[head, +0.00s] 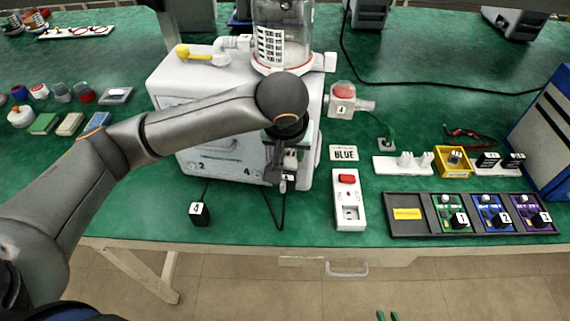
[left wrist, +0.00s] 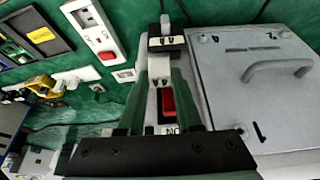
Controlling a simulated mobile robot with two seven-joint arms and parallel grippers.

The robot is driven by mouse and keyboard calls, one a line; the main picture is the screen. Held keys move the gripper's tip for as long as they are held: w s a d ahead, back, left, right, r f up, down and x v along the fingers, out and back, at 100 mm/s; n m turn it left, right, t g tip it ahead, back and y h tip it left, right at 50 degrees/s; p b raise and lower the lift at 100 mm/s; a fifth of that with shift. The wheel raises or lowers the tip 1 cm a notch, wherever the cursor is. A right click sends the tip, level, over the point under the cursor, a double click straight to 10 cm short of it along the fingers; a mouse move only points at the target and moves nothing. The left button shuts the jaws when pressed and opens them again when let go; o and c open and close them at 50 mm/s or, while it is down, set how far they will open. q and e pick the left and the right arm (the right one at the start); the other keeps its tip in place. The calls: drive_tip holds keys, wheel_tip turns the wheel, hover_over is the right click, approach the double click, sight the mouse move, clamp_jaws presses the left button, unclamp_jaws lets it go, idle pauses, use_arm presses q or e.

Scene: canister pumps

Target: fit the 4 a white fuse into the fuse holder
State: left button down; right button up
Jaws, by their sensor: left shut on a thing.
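My left gripper (head: 283,184) is in front of the white pump housing (head: 225,168). In the left wrist view its fingers are closed on a small pale piece with a black band (left wrist: 167,43) at the tips. I cannot tell for certain whether this is the white fuse. A red rocker switch (left wrist: 168,104) shows between the fingers, with ON lettering below it. I cannot pick out the fuse holder with certainty; the arm and gripper hide part of the housing's front. Two green tips of my right gripper (head: 388,315) stand apart at the bottom edge of the head view.
A white socket strip with a red switch (head: 347,212) lies right of the pump. A dark tray (head: 407,232) holds modules marked 1, 2 and 3. A yellow holder (head: 453,174) stands behind the tray.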

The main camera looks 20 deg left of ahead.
sight(285, 161)
use_arm(q)
drive_tip(key=shift+w+a+f, duration=0.2)
drive_tip(key=shift+a+f, duration=0.2)
drive_tip(key=shift+f, duration=0.2)
drive_tip(key=shift+w+a+f, duration=0.1)
drive_tip(key=shift+a+f, duration=0.05)
drive_tip(key=shift+f, duration=0.75)
drive_tip(key=shift+a+f, duration=0.1)
drive_tip(key=shift+f, duration=0.8)
drive_tip(key=shift+f, duration=0.15)
drive_tip(key=c, duration=0.6)
unclamp_jaws()
drive_tip(key=p+v, duration=0.1)
drive_tip(key=v, duration=1.1)
drive_tip(key=shift+w, duration=0.1)
